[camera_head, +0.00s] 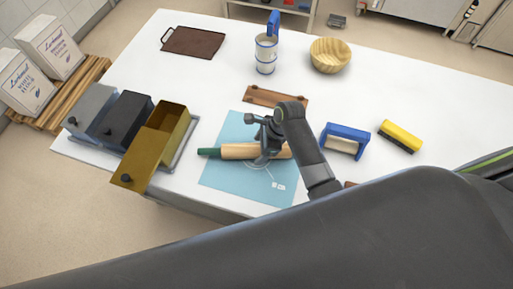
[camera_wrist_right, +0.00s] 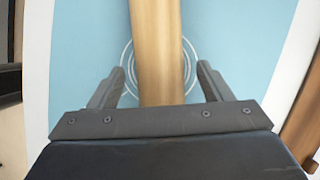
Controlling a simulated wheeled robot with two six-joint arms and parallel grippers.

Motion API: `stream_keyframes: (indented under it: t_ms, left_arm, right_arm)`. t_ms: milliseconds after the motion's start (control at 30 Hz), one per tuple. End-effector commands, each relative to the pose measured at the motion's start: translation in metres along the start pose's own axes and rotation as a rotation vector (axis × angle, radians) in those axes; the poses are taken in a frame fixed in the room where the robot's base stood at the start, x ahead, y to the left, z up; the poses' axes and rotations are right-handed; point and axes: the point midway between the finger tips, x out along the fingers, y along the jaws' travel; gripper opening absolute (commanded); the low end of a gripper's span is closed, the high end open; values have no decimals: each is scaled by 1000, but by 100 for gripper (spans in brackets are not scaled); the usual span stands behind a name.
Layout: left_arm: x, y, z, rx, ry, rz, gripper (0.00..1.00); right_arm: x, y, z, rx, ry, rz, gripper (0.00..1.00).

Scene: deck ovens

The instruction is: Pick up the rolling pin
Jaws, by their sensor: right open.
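The rolling pin (camera_head: 238,151) has a pale wooden barrel and a dark green handle at its left end. It lies across a light blue mat (camera_head: 228,183) on the white table. My right gripper (camera_head: 268,150) is over the barrel, right of its middle, and hides part of it. In the right wrist view the barrel (camera_wrist_right: 157,50) runs between the two open fingers of the gripper (camera_wrist_right: 158,85), with a gap on each side. The right handle is hidden behind my arm. My left gripper does not show.
A wooden board (camera_head: 262,95) lies just behind the mat. A blue-framed tool (camera_head: 345,140) and a yellow brush (camera_head: 400,136) are to the right. Open drawer boxes (camera_head: 150,150) stand at left. A sifter (camera_head: 266,55), wooden bowl (camera_head: 330,55) and brown tray (camera_head: 193,41) are farther back.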

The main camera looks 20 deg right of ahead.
Motion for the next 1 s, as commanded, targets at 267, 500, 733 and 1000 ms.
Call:
stream_keyframes:
  t_ms: [267,500,733,1000]
  left_arm:
    - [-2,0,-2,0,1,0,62]
    - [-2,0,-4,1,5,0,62]
    - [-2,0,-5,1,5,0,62]
    - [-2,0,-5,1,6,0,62]
  right_arm:
    - [13,0,0,0,0,0,72]
    - [13,0,0,0,-1,-1,62]
    - [13,0,0,0,-1,-1,32]
    - [12,-1,1,-1,-2,-3,9]
